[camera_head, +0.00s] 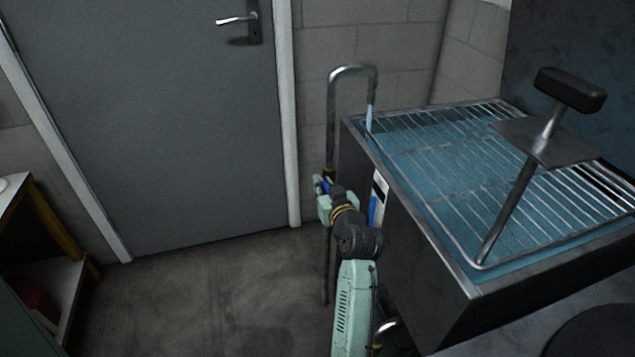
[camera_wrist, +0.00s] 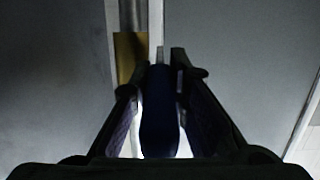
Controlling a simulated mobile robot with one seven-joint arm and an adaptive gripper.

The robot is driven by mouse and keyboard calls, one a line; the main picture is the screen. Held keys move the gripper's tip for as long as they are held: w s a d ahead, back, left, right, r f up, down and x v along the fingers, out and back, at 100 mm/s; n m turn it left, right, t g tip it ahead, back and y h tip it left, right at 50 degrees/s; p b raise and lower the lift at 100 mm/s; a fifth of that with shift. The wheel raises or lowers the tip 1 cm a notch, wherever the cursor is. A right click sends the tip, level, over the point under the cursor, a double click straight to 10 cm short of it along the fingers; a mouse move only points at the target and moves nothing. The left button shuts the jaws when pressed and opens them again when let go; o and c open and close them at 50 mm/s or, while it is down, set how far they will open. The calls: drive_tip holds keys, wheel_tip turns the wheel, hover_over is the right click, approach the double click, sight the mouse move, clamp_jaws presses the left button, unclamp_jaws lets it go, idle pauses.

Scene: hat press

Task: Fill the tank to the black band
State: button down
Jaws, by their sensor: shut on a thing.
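The tank (camera_head: 415,262) is a dark metal box at the right, with blue water (camera_head: 440,170) in it under a wire rack. A gauge (camera_head: 381,186) on its side shows a blue column (camera_head: 373,210) and a dark mark; my arm partly covers it. A bent pipe (camera_head: 352,70) ends over the tank's far left corner, with a pale blue stream (camera_head: 369,117) below its mouth. My gripper (camera_head: 322,186) is shut on the blue tap handle (camera_wrist: 158,115), beside the brass valve (camera_wrist: 128,58) on the pipe. The jaws also show in the wrist view (camera_wrist: 160,90).
The wire rack (camera_head: 480,165) covers the tank top. A tool with a black handle (camera_head: 570,88) and flat plate stands over it. A grey door (camera_head: 150,110) is behind at left, and a wooden shelf unit (camera_head: 50,222) stands far left. The floor between is clear.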

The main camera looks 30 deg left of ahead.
drive_tip(key=r+g+h+p, duration=0.1)
drive_tip(key=p, duration=0.3)
drive_tip(key=shift+w+a+r, duration=0.1)
drive_tip(key=shift+r, duration=0.25)
drive_tip(key=shift+f+g+h+p, duration=0.15)
drive_tip(key=shift+g+h+p, duration=0.3)
drive_tip(key=shift+p, duration=0.55)
drive_tip(key=shift+a+f, duration=0.1)
drive_tip(key=c, duration=1.5)
unclamp_jaws()
drive_tip(key=shift+f, duration=0.1)
drive_tip(key=v, duration=1.2)
